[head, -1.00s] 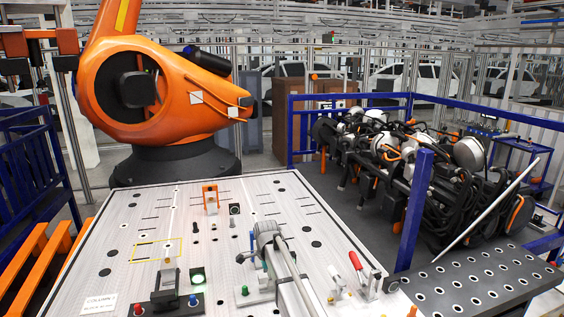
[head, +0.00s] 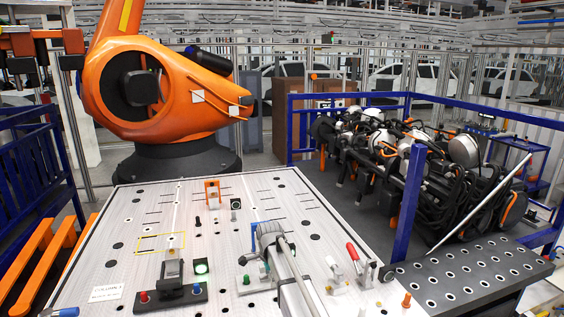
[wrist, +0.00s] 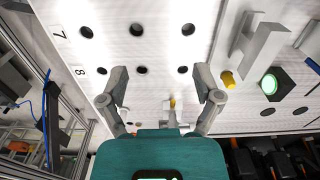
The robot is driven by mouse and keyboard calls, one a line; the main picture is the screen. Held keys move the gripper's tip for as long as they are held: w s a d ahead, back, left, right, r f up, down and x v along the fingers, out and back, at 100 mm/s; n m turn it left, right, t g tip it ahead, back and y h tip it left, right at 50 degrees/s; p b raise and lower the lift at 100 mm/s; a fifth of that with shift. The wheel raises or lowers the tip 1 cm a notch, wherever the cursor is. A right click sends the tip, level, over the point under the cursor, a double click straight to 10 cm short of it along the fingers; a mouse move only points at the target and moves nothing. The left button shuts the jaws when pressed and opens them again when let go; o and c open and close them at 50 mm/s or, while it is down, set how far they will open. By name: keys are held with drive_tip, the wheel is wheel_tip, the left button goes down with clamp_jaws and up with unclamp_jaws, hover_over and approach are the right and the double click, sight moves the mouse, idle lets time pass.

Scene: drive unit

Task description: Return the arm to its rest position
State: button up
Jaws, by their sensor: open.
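My gripper (wrist: 161,90) shows in the wrist view with its two grey fingers spread apart and nothing between the tips. Its teal body fills the bottom of that view. Behind the fingers is a white perforated surface with dark holes and the numbers 7 and 8. A small yellow piece shows behind the gap, apparently not held. In the head view a grey tube with a blue ring (head: 284,264), which looks like part of my arm, reaches over the white worktable (head: 150,215). The gripper itself cannot be made out there.
A large orange robot arm (head: 165,95) stands behind the table. A lit green button (head: 201,267), a red-handled clamp (head: 353,252) and small pegs stand on the table. A dark perforated plate (head: 470,275) lies at right, near a blue post (head: 408,205). Blue railing (head: 25,175) stands left.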

drive_tip(key=s+d+f+n+b, duration=0.7)
drive_tip(key=s+d, duration=0.3)
drive_tip(key=s, duration=0.2)
drive_tip(key=s+d+f+n+b, duration=0.6)
drive_tip(key=s+d, duration=0.5)
drive_tip(key=s, duration=0.2)
drive_tip(key=shift+f+n+b, duration=0.4)
drive_tip(key=shift+f+n, duration=0.15)
drive_tip(key=shift+n, duration=0.15)
drive_tip(key=shift+d, duration=0.1)
drive_tip(key=c, duration=0.3)
drive_tip(key=shift+c, duration=0.3)
